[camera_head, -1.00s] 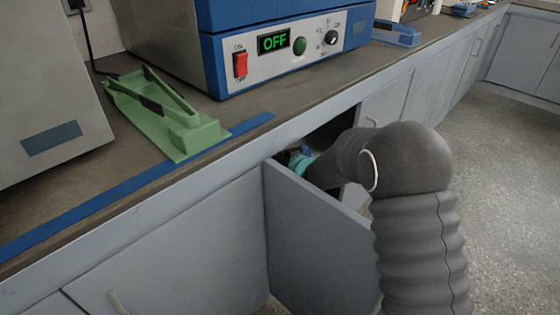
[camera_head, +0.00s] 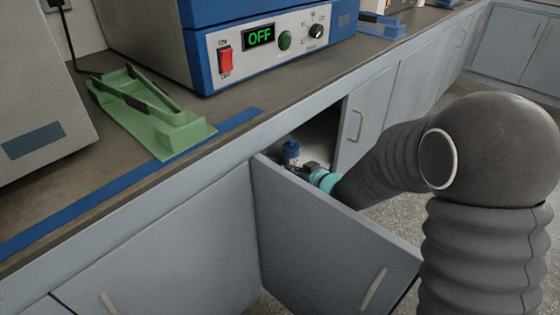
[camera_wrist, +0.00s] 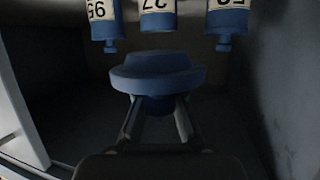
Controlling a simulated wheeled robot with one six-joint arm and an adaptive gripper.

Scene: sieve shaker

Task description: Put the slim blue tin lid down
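In the wrist view, which looks upside down, the slim blue tin lid (camera_wrist: 158,73) is a wide flat disc with a narrower knob. The two fingers of my gripper (camera_wrist: 160,108) reach the sides of that knob and appear shut on it. Whether the lid touches any surface is hidden. In the head view my gripper (camera_head: 308,169) is at the opening of the cabinet under the counter, just behind the open door. Its fingertips are small and partly hidden there, and the lid cannot be made out clearly.
Several blue containers with white number labels (camera_wrist: 158,17) stand beyond the lid; a blue one (camera_head: 291,150) shows inside the cabinet. The open grey door (camera_head: 320,235) stands close beneath my arm. The counter holds a green holder (camera_head: 185,138) and a blue shaker reading OFF (camera_head: 270,60).

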